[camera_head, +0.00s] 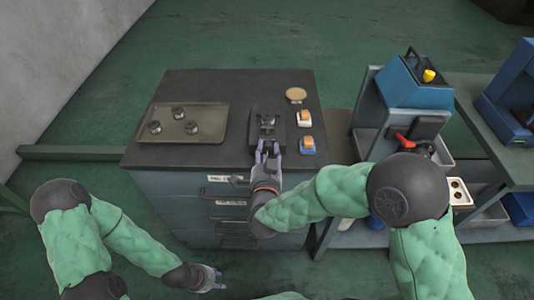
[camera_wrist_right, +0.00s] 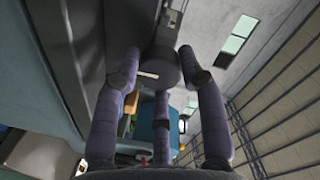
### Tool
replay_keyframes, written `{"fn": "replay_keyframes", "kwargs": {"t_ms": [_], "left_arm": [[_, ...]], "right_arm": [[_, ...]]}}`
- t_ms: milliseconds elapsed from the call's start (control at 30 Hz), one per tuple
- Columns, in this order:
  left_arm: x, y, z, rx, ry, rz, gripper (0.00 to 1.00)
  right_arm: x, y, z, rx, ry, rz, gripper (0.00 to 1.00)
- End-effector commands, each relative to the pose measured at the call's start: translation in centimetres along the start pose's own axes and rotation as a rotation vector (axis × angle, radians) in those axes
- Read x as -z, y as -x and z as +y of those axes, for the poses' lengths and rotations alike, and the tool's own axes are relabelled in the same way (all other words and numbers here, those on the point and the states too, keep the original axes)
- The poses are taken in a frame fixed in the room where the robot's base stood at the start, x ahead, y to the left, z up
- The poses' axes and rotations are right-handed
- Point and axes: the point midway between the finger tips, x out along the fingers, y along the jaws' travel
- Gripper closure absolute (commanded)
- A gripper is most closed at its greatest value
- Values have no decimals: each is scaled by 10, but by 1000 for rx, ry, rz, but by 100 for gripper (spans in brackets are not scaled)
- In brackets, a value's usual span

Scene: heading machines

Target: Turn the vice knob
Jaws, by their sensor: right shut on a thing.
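The vice (camera_head: 267,128) is a small dark device near the front edge of the dark cabinet top. Its knob (camera_wrist_right: 165,68) is a dark round part in the right wrist view, between the purple fingers of my right gripper (camera_head: 268,150). My right gripper is at the front of the vice, shut on the knob. In the head view, the fingers and hand largely hide the knob. My left gripper (camera_head: 217,278) is low in front of the cabinet, apart from everything, with its fingers spread and nothing visible between them.
A tray (camera_head: 215,115) with several dark metal parts lies left of the vice. A blue machine (camera_head: 413,82) with a red lever stands further right. The cabinet (camera_head: 215,183) has drawers.

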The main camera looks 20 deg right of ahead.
Motion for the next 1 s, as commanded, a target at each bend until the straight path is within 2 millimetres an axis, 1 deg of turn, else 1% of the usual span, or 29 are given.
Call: {"fn": "replay_keyframes", "kwargs": {"t_ms": [533,567,600,633,1000], "left_arm": [[0,-2,-1,0,0,0,60],[0,-2,-1,0,0,0,60],[0,-2,-1,0,0,0,60],[0,-2,-1,0,0,0,60],[0,-2,-1,0,0,0,60]], "right_arm": [[1,0,0,1,-24,0,92],[1,0,0,1,-24,0,51],[1,0,0,1,-24,0,40],[1,0,0,1,-24,0,36],[0,2,0,1,-23,-1,36]]}}
